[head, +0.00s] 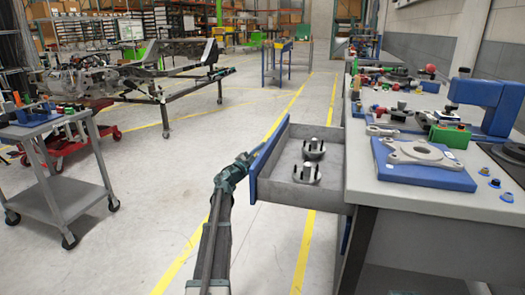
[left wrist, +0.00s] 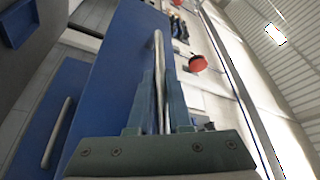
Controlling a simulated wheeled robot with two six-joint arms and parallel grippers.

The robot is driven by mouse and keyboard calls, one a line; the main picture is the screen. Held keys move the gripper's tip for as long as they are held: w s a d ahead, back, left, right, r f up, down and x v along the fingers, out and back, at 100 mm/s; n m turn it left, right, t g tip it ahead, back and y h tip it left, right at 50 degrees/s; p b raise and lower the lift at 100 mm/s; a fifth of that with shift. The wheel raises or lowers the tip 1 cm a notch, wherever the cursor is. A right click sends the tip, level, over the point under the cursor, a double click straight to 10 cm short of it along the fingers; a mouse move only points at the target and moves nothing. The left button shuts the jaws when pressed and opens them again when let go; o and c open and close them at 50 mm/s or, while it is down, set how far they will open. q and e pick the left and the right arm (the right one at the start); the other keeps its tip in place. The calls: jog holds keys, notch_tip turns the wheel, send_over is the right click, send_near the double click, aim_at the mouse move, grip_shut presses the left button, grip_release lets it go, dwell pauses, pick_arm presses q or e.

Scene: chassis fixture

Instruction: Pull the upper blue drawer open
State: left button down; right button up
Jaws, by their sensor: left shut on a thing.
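The upper blue drawer (head: 320,196) stands well out from the workbench, so its grey inside shows in the head view. My left gripper (head: 248,159) is at the outer face of the blue drawer front (head: 270,157). In the left wrist view my left gripper (left wrist: 159,85) is shut on the silver bar handle (left wrist: 158,45) of a blue front (left wrist: 108,75). A second blue front with its own handle (left wrist: 57,132) is at the left there. My right gripper is not in view.
The workbench top (head: 440,205) at the right holds a blue plate (head: 425,178) with a metal bracket, a green block (head: 450,135) and small parts. A grey cart (head: 60,135) stands at the left. The floor left of the drawer is clear.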

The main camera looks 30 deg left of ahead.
pick_arm(q)
jog(key=c, duration=0.8)
grip_release()
jog(key=shift+c, duration=0.2)
jog(key=b+v, duration=0.3)
jog(key=v, duration=1)
jog(key=shift+s, duration=0.4)
jog(key=shift+a+f, duration=0.1)
jog(key=shift+f, duration=0.05)
